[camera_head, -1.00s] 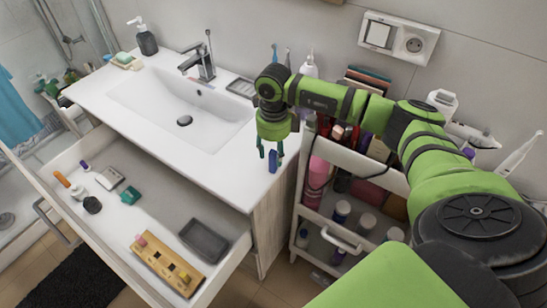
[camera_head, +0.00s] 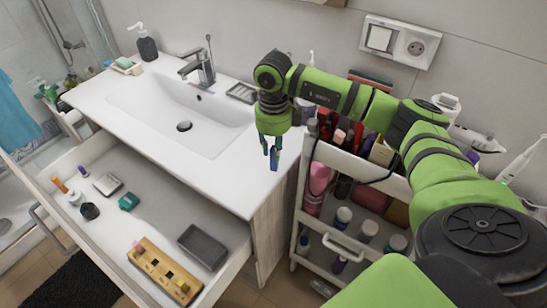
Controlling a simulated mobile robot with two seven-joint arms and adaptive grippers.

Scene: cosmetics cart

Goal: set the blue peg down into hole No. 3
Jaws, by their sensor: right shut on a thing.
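The blue peg (camera_head: 274,161) hangs upright from my right gripper (camera_head: 270,146), whose fingers are shut on it. It appears in front of the right end of the white sink counter. The wooden block (camera_head: 152,263) lies in the open drawer, at lower left of the gripper and well apart from the peg. A pink peg (camera_head: 139,247) stands at its far left end, and yellow pieces show towards its right end. The hole numbers are too small to read. My left gripper is not in view.
A dark grey tray (camera_head: 203,246) lies beside the block. A green item (camera_head: 129,202) and several small things lie farther back in the drawer (camera_head: 178,216). A loaded white cart (camera_head: 345,240) stands right of the cabinet. The washbasin (camera_head: 181,108) is behind.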

